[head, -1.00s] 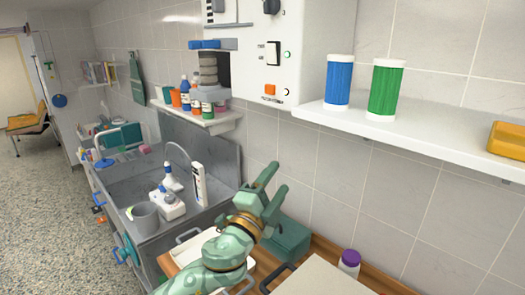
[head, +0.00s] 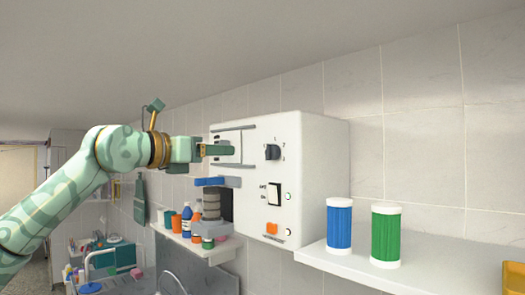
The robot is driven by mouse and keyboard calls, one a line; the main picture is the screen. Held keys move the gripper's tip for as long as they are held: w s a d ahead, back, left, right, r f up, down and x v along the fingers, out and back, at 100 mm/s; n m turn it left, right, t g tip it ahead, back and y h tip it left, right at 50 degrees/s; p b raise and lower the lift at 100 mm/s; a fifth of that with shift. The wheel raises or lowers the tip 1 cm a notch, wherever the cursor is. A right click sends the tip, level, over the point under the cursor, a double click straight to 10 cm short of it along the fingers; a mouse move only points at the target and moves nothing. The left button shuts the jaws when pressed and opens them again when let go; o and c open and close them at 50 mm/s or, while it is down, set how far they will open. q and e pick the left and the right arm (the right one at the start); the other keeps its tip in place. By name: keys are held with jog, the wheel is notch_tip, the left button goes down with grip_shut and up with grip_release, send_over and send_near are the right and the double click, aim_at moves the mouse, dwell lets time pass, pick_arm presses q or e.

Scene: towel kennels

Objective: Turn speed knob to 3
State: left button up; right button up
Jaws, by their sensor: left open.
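The speed knob (head: 272,152) is a dark knob on the front of a white wall-mounted machine (head: 312,175). Small marks surround it, too small to read surely, and I cannot tell which one it points at. My left gripper (head: 225,150) is open and level with the knob, a little to its left in the picture. Its dark green fingers point right towards the knob, seen nearly edge-on, so one partly hides the other. The knob shows clear of the fingers. My right gripper is not in view.
Below the knob are a black rocker switch (head: 274,194), an orange button (head: 272,228) and small lights. A blue canister (head: 339,222) and a green canister (head: 386,235) stand on the shelf (head: 340,262) at right. Several bottles stand on a small shelf below left.

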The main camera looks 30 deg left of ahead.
aim_at(266, 152)
pick_arm(q)
jog(key=p+x, duration=0.6)
jog(key=x, duration=0.8)
jog(key=shift+w+d+r, duration=0.1)
jog(key=shift+w+d, duration=0.05)
jog(key=shift+d, duration=0.05)
jog(key=shift+w, duration=0.3)
jog(key=c, duration=1)
